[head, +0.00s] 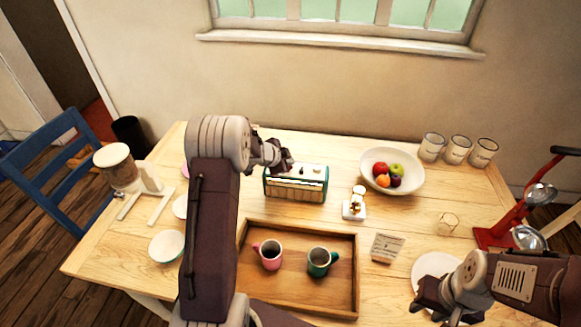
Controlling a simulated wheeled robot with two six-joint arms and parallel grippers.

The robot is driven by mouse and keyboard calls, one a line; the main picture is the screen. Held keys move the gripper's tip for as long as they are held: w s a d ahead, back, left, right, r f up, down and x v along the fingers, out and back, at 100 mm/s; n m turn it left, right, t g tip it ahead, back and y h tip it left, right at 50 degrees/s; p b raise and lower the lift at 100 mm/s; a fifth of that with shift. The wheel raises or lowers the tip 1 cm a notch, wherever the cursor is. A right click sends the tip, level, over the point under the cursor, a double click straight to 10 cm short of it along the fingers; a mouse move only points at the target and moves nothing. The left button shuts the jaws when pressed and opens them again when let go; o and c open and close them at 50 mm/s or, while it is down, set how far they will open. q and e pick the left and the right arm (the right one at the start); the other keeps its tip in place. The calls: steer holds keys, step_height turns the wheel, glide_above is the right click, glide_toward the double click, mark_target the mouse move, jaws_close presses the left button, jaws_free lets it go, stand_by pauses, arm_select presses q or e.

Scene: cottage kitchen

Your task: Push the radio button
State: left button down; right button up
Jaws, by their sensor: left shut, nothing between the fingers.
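The radio (297,189) stands upright on the wooden table, teal-edged with a cream front and a pale top carrying small dark knobs. A separate push button cannot be made out at this size. My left gripper (284,163) is shut and empty, at the radio's top left corner. It hides part of that corner, and I cannot tell whether it touches. My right gripper (426,299) is at the lower right, over the edge of a white plate (430,263) and far from the radio. Its fingers are too unclear to tell open from shut.
A wooden tray (352,271) with a pink mug (270,255) and a teal mug (319,262) lies in front of the radio. A small white figure (354,207) and a fruit bowl (405,168) stand right of it. A red stand (507,222) is at far right.

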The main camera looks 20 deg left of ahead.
arm_select(q)
steer(key=shift+f, duration=0.3)
steer(key=shift+r, duration=0.1)
steer(key=shift+r+p, duration=0.4)
steer(key=shift+p, duration=0.3)
step_height(320, 180, up, 6)
steer(key=p, duration=0.6)
steer(key=shift+p, duration=0.3)
